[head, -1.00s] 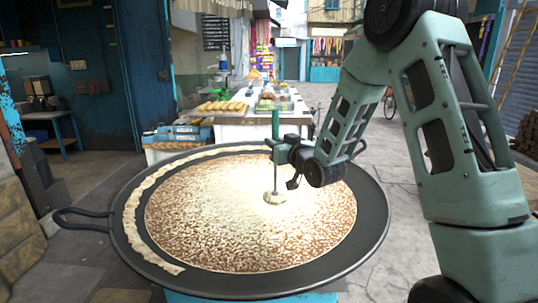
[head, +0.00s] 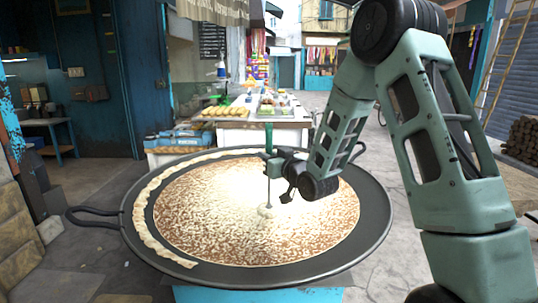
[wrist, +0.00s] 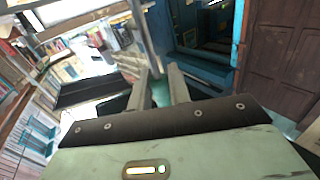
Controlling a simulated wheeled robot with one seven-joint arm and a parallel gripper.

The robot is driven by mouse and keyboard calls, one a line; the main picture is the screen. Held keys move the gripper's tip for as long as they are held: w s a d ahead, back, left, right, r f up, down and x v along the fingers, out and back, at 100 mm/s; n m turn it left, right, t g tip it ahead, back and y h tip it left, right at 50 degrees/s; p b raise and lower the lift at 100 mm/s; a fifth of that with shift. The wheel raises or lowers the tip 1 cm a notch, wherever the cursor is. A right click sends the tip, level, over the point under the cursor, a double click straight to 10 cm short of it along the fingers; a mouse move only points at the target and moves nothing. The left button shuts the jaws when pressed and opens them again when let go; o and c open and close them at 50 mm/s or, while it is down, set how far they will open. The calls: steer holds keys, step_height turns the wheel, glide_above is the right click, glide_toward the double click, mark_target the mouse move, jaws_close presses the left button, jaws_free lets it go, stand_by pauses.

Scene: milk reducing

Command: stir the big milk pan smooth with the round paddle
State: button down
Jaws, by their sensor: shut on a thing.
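The big milk pan (head: 375,235) is wide, shallow and black, with a loop handle at left. Its milk (head: 215,225) is speckled brown and cream, brightest around the middle and back. A cream-coloured strip (head: 148,232) lies along the left and back rim. My gripper (head: 272,164) is shut on the round paddle (head: 268,136), at its green handle. The paddle's thin shaft stands nearly upright over the pan. Its round end meets the milk near the middle and is partly hidden. In the wrist view the shaft (wrist: 147,35) shows beyond the fingers (wrist: 162,88).
A white counter (head: 262,136) with trays of food stands behind the pan. Blue boxes (head: 178,139) stand at its left. A blue stand (head: 255,295) shows under the pan. Stacked logs (head: 524,138) lie at far right. Paving is open at right.

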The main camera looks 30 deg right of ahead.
step_height(320, 180, down, 6)
steer(key=b, duration=0.5)
steer(key=shift+b, duration=0.3)
